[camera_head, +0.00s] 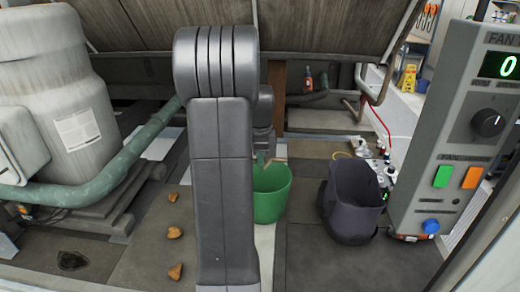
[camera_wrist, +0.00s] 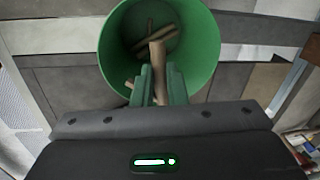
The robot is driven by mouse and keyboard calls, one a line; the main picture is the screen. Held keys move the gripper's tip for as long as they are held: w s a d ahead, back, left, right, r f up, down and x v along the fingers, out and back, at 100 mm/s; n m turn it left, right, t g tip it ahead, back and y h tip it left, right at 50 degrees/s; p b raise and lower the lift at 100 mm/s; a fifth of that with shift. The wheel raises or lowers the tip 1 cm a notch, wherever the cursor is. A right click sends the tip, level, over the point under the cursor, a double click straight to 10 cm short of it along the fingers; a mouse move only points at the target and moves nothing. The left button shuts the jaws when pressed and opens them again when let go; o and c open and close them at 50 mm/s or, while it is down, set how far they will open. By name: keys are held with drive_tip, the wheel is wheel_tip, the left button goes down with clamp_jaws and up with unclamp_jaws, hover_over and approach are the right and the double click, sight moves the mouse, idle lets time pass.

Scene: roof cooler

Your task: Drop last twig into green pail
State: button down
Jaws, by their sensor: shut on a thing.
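The green pail (camera_head: 271,196) stands upright on the roof floor, right of my arm in the head view. In the wrist view the pail (camera_wrist: 203,45) lies beyond my fingers, and several brown twigs (camera_wrist: 140,42) rest at its bottom. My gripper (camera_wrist: 160,84) is shut on a light brown twig (camera_wrist: 157,56), which points out past the fingertips over the pail's mouth. In the head view my gripper (camera_head: 264,158) is at the pail's rim, with a small bit of the twig showing; my arm hides part of the pail's left side.
A dark bin (camera_head: 350,205) stands to the right of the pail. A grey fan control box (camera_head: 450,130) is at the far right. A large grey tank (camera_head: 60,95) and a green pipe (camera_head: 90,188) are at the left. Several orange-brown leaf-like pieces (camera_head: 175,232) lie on the floor.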

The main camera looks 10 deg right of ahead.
drive_tip(key=shift+f, duration=0.4)
drive_tip(key=c, duration=1.4)
unclamp_jaws()
drive_tip(key=shift+o, duration=0.2)
drive_tip(key=shift+r, duration=0.1)
wheel_tip(320, 180, up, 14)
drive_tip(key=s, duration=0.2)
drive_tip(key=shift+a+f, duration=0.15)
drive_tip(key=shift+f, duration=0.1)
